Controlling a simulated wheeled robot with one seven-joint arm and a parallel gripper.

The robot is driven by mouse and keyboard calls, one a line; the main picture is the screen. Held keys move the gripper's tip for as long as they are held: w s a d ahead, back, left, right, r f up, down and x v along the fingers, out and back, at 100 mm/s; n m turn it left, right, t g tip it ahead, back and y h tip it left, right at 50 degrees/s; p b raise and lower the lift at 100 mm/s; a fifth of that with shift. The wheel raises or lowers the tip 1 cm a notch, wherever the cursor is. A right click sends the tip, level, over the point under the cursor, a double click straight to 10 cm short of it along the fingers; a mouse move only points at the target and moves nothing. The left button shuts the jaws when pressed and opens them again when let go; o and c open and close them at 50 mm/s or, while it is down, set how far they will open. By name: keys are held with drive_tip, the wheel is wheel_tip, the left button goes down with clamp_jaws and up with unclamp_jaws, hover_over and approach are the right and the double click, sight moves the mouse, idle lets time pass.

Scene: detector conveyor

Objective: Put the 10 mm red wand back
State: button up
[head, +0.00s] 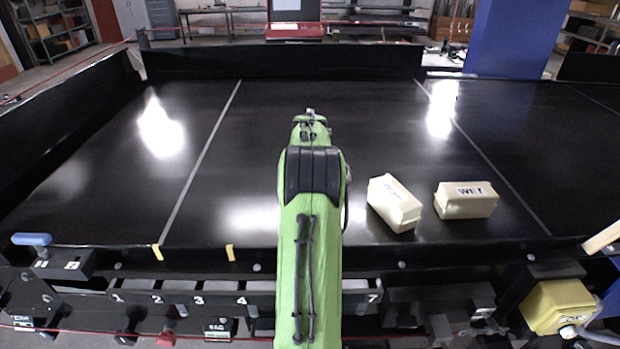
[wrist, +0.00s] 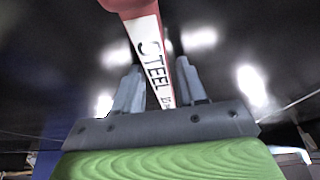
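In the wrist view, a red and white wand (wrist: 150,58) stands between the two fingers of my gripper (wrist: 158,88), which is shut on it. Its white face reads "STEEL"; the smaller mark after it is hard to read, so I cannot confirm 10 mm. Its upper end is red and runs out of the top of the view. In the head view my green arm reaches out over the black belt and hides the gripper and wand. A rack with numbered slots (head: 179,298) runs along the front edge; 1 to 4 and 7 show, and my arm covers the middle numbers.
Two cream packages (head: 394,203) (head: 466,200) lie on the black belt (head: 110,190), right of my arm. A blue handle (head: 31,239) is at the front left and a yellow box (head: 557,307) at the front right. The belt left of my arm is clear.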

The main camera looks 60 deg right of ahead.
drive_tip(key=shift+o, duration=0.6)
drive_tip(key=shift+s, duration=0.15)
drive_tip(key=shift+r, duration=0.2)
drive_tip(key=v, duration=1.2)
